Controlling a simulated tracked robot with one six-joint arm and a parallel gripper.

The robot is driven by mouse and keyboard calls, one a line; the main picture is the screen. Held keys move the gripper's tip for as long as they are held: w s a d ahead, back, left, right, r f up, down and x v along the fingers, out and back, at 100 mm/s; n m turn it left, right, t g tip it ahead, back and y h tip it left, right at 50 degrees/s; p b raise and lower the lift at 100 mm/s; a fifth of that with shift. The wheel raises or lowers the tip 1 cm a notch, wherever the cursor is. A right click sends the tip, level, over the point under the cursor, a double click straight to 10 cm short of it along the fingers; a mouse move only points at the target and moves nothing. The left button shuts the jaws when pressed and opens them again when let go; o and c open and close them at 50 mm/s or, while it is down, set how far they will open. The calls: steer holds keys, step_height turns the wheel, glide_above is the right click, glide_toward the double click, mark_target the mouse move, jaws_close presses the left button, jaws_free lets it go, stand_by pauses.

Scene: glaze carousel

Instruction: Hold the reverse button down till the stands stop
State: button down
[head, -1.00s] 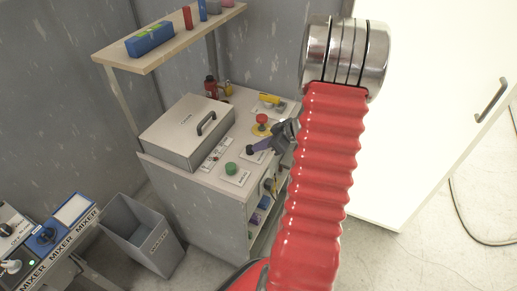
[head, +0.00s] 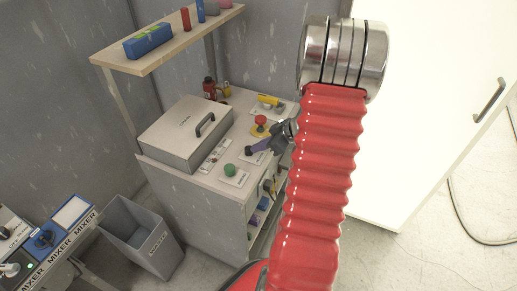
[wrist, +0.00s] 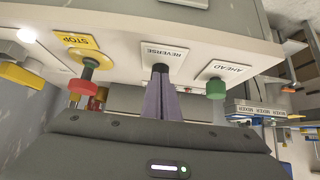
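The reverse button (wrist: 160,68) is a black knob beside a white plate marked REVERSE (wrist: 166,53) in the wrist view. My gripper (wrist: 162,84) has its two purple fingers together, with nothing seen between them. Their tips are right at the black knob, overlapping it in view; I cannot tell how far it is pressed. In the head view my gripper (head: 255,148) is at the same knob (head: 249,150) on the bench top, between the green and red buttons. No turning stands can be made out in either view.
The green AHEAD button (wrist: 216,88) and the red STOP button (wrist: 82,87) flank the reverse button. A grey lidded box (head: 180,135) sits beside the buttons. A shelf (head: 160,50) hangs above, and a grey bin (head: 145,240) stands at the bench's left.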

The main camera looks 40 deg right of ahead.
steer(key=r, duration=0.3)
steer(key=shift+w+a+r, duration=0.1)
steer(key=shift+a+r, duration=0.1)
steer(key=v, duration=1)
steer(key=shift+d, duration=0.2)
steer(key=shift+r, duration=0.1)
